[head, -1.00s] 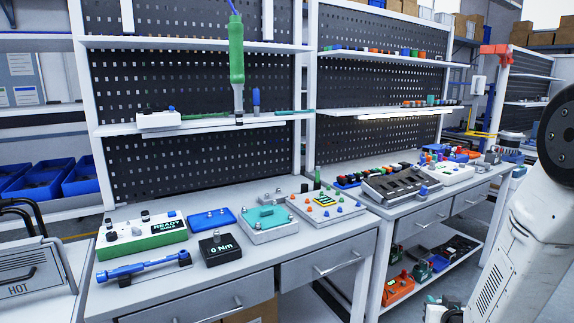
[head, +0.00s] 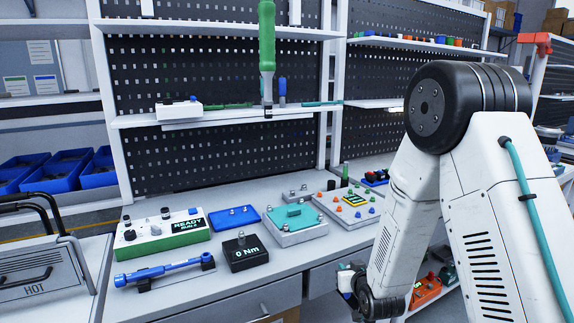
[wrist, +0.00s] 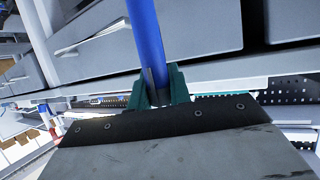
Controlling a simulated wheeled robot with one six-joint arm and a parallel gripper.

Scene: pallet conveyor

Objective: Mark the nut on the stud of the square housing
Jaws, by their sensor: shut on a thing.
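My gripper (wrist: 157,88) has green fingers in the wrist view. They are shut on a smooth blue rod (wrist: 146,38), which runs up out of the picture. Its ends are hidden, so I cannot tell if it is a marker. In the head view a grey square housing (head: 292,238) with a teal top and studs at its corners sits on the bench. Nuts on the studs are too small to make out. My arm hangs in front of the bench, right of the housing and apart from it; the fingers are not clear there.
On the bench are a green-and-white READY box (head: 150,238), a blue tray (head: 234,217), a black 0 Nm box (head: 246,255) and a blue wrench (head: 165,268) on supports. A green tool (head: 267,40) hangs above. A board with coloured knobs (head: 345,208) stands right of the housing.

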